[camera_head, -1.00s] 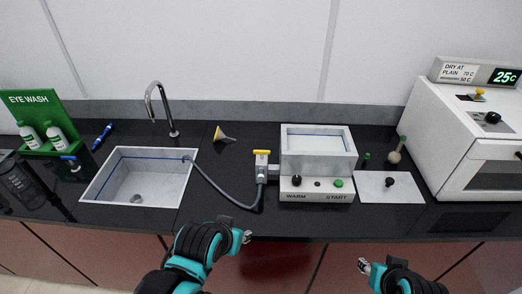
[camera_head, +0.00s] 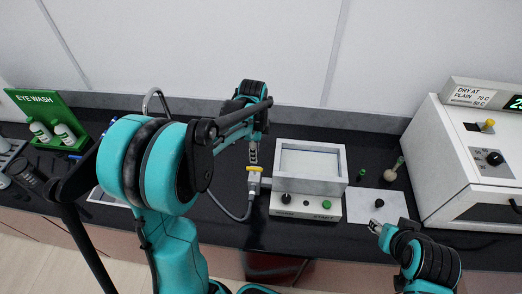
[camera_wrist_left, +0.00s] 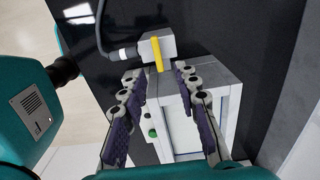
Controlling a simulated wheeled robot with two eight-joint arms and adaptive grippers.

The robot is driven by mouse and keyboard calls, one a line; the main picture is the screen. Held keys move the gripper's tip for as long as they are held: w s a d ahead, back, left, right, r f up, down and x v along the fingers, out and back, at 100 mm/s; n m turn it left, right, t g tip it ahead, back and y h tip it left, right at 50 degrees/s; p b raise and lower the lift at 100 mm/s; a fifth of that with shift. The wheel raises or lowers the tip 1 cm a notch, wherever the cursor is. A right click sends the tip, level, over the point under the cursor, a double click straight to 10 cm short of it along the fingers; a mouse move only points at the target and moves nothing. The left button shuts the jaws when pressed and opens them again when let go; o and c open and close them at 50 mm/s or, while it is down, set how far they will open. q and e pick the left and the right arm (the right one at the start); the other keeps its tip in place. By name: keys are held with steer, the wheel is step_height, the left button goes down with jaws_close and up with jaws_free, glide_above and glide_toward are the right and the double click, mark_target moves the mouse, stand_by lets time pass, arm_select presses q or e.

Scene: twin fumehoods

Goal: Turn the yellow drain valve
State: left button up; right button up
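The yellow drain valve handle (camera_head: 254,168) sits on a grey valve body (camera_head: 253,183) at the left side of the white-grey bath (camera_head: 309,185). A grey hose runs from the valve toward the sink. My left gripper (camera_head: 252,153) is just above and behind the handle in the head view. In the left wrist view the left gripper (camera_wrist_left: 159,73) is open and empty, its fingers apart. The yellow handle (camera_wrist_left: 157,54) shows just beyond the fingertips, between them; I see no contact. My right gripper (camera_head: 376,227) is near the counter's front edge, away from the valve.
The bath's front panel has a dark knob (camera_head: 286,198) and a green button (camera_head: 326,204). My left arm hides most of the sink. A green eye wash station (camera_head: 42,115) stands at left.

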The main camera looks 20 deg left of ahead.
mark_target(255, 168)
arm_select(q)
steer(key=shift+f, duration=0.2)
step_height(255, 168, down, 7)
steer(key=shift+s+f+b, duration=0.15)
steer(key=shift+b, duration=0.35)
jaws_close()
